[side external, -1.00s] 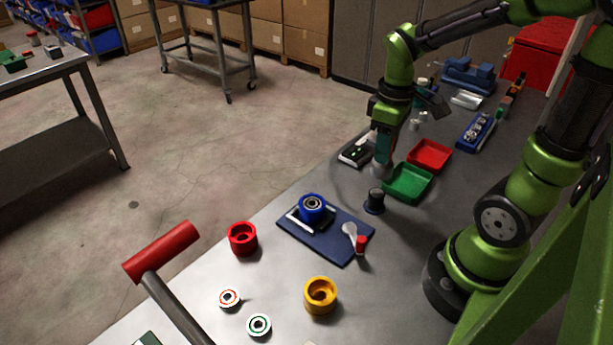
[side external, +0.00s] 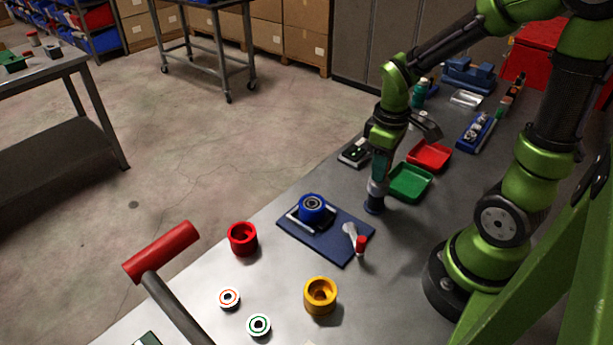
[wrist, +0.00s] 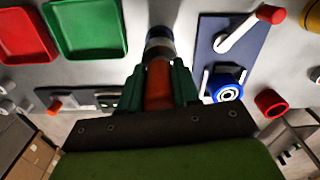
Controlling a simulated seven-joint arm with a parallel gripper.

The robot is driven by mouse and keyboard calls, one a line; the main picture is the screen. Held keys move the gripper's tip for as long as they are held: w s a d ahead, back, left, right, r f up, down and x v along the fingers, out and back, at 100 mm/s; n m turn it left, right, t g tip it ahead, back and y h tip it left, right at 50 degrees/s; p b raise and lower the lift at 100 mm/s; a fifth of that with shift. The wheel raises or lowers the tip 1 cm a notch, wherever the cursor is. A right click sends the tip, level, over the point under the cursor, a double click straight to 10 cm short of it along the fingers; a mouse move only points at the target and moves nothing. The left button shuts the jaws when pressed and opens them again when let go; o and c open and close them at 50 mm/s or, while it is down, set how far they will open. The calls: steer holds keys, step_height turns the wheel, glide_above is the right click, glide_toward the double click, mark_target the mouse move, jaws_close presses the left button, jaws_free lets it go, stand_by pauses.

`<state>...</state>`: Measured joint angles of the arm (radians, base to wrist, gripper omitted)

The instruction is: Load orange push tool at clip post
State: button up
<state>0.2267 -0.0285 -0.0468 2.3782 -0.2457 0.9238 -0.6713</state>
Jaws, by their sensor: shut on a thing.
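My gripper (side external: 380,165) is over the clip post (side external: 374,206) on the bench, just left of the green tray. In the wrist view, the green fingers of my gripper (wrist: 158,88) are shut on the orange push tool (wrist: 157,84), one finger on each side. The tool's pale grey end points at the dark clip post (wrist: 158,33) and lines up with it. In the side view the grey end meets the post's top. I cannot tell whether it is seated in it or only touching.
A green tray (side external: 409,184) and a red tray (side external: 430,155) are right of the post. A red cup (side external: 242,239) and yellow cup (side external: 320,296) stand nearer.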

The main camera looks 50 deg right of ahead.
steer(key=shift+f, duration=0.6)
stand_by(1.5)
steer(key=shift+r, duration=3.55)
steer(key=shift+a, duration=0.1)
